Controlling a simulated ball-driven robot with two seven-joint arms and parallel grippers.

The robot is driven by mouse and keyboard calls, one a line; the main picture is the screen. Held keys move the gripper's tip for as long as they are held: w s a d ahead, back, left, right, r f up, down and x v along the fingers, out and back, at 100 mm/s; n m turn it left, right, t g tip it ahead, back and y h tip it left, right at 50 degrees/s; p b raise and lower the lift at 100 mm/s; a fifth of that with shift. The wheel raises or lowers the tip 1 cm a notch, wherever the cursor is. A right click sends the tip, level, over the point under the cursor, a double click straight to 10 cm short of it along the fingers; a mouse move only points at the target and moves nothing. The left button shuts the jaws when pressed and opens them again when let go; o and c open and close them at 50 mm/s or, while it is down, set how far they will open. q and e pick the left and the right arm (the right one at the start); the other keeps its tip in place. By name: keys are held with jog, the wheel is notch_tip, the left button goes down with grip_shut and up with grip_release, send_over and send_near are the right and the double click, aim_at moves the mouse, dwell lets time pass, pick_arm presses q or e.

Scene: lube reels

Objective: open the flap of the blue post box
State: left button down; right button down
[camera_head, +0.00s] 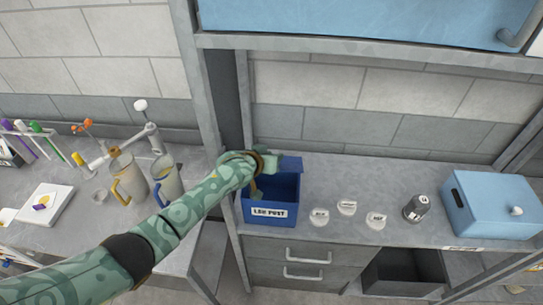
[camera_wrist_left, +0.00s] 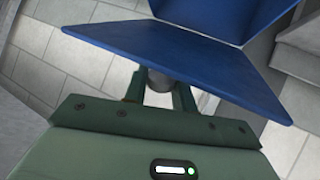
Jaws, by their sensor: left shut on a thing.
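The blue post box (camera_head: 270,212), labelled "LEV POST", stands on the grey counter at the left end. Its blue flap (camera_head: 291,164) stands raised at the top back, and the dark blue inside of the box shows below it. My left gripper (camera_head: 268,165) is at the top of the box, its arm reaching in from the left and covering part of the flap. In the left wrist view, the fingers are shut on a grey knob (camera_wrist_left: 159,83) at the edge of the blue flap (camera_wrist_left: 190,58). My right gripper is in neither view.
Several white round lids (camera_head: 347,207), a dark grey bottle (camera_head: 416,208) and a light blue box (camera_head: 492,204) stand to the right on the counter. A grey post (camera_head: 222,90) rises behind my gripper. Jugs (camera_head: 166,181) stand on the left bench.

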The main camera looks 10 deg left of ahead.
pick_arm(q)
jog(key=c, duration=1.2)
grip_release()
jog(key=shift+o, duration=0.2)
jog(key=shift+r, duration=0.1)
jog(key=shift+w+r, duration=0.1)
jog(key=shift+r, duration=0.25)
jog(key=r, duration=0.2)
jog(key=r+p, duration=0.1)
jog(key=shift+s, duration=0.25)
jog(key=s+d+r, duration=0.1)
jog(key=s+r, duration=0.8)
jog(key=s, duration=0.4)
jog(key=shift+s+d+p, duration=0.2)
jog(key=shift+s+p, duration=0.05)
jog(key=shift+p, duration=0.1)
